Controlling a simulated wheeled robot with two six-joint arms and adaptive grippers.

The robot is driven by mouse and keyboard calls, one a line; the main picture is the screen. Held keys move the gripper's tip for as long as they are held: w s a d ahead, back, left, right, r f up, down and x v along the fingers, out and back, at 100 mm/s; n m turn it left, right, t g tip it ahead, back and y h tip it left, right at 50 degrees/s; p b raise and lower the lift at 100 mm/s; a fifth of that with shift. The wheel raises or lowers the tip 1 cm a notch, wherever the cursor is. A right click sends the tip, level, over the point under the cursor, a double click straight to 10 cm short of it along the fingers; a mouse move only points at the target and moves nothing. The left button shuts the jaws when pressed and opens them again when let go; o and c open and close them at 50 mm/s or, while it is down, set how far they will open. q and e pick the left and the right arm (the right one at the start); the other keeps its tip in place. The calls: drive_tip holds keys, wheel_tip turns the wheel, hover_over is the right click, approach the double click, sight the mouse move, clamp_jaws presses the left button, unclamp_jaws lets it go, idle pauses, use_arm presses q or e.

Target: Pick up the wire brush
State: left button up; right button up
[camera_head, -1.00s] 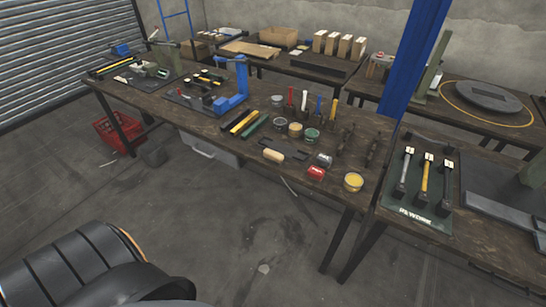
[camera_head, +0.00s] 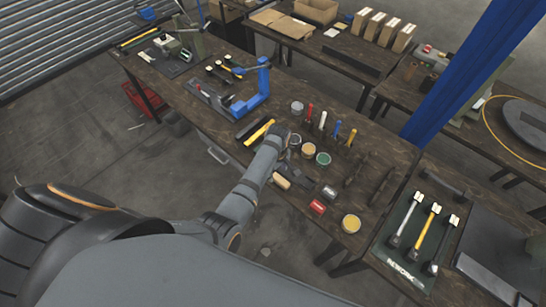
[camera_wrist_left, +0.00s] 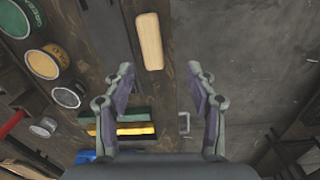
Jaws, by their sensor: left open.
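A pale wooden block with rounded ends, which looks like the wire brush (camera_head: 282,182), lies near the front edge of the workbench, just right of my left forearm. Its bristles cannot be seen. In the left wrist view the brush (camera_wrist_left: 150,41) lies ahead of the fingertips, nearer the left finger, with nothing between the fingers. My left gripper (camera_wrist_left: 159,75) is open and empty above the bench. In the head view the left gripper (camera_head: 283,136) is over the bench among the bars and cans, its fingers hard to make out. My right gripper is not in view.
Green, yellow and dark bars (camera_wrist_left: 132,131) lie near the left finger. The floor in front is clear.

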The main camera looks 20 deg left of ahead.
sight(282, 180)
use_arm(q)
drive_tip(key=shift+w+d+r+n, duration=0.45)
drive_tip(key=shift+w+d+n, duration=0.05)
drive_tip(key=shift+w, duration=0.2)
drive_tip(key=shift+w+d+r, duration=0.1)
drive_tip(key=shift+d+r, duration=0.1)
drive_tip(key=shift+s+f, duration=0.2)
drive_tip(key=shift+s, duration=0.15)
wheel_tip(282, 180, down, 5)
drive_tip(key=b, duration=0.3)
drive_tip(key=shift+w+r, duration=0.1)
drive_tip(key=shift+w+f+b, duration=0.1)
drive_tip(key=shift+f+b, duration=0.15)
drive_tip(key=shift+b, duration=0.1)
drive_tip(key=shift+r, duration=0.1)
wheel_tip(282, 180, down, 5)
drive_tip(key=b, duration=0.6)
drive_tip(key=shift+d, duration=0.15)
drive_tip(key=shift+c, duration=0.2)
clamp_jaws()
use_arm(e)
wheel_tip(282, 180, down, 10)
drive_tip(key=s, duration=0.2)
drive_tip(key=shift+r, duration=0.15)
